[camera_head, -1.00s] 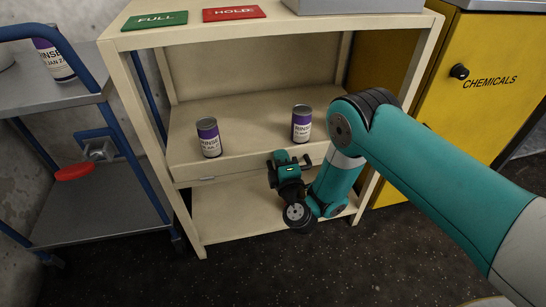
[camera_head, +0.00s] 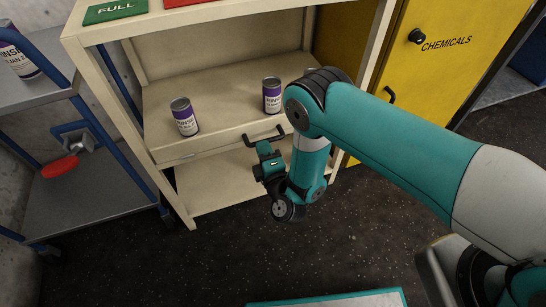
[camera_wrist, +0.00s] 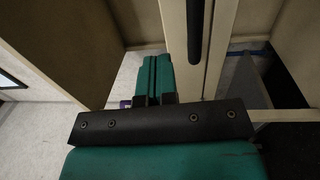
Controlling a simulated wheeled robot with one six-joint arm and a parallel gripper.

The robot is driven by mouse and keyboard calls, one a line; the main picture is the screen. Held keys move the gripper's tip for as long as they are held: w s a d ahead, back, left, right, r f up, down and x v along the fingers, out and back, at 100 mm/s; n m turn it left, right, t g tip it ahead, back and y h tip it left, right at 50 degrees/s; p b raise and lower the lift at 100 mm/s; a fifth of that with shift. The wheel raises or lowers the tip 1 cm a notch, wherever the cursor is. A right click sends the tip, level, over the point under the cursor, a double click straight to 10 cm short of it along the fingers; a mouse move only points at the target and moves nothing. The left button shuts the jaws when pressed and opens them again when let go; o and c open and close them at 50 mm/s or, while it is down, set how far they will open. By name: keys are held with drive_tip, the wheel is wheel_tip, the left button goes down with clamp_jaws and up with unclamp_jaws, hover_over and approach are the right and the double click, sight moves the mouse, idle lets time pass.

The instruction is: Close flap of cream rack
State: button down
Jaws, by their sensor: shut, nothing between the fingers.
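The cream rack (camera_head: 100,75) fills the middle of the head view. A cream front panel (camera_head: 215,150) runs along the middle shelf's front edge and bears a black bar handle (camera_head: 252,142). I take it for the flap; its exact angle is hard to tell. My gripper (camera_head: 264,148) is shut and empty, just in front of the panel, close below the handle. In the wrist view my shut teal fingers (camera_wrist: 155,78) are beside a cream board (camera_wrist: 181,45) with the dark handle (camera_wrist: 195,35). Whether they touch it I cannot tell.
A blue-framed cart (camera_head: 90,195) is close on the left, a yellow chemicals cabinet (camera_head: 440,75) on the right. The dark floor (camera_head: 150,260) in front is clear.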

drive_tip(key=p+v, duration=0.6)
drive_tip(key=p, duration=0.8)
drive_tip(key=shift+s+r, duration=0.35)
drive_tip(key=shift+s, duration=0.05)
drive_tip(key=shift+d, duration=0.1)
drive_tip(key=shift+w, duration=0.1)
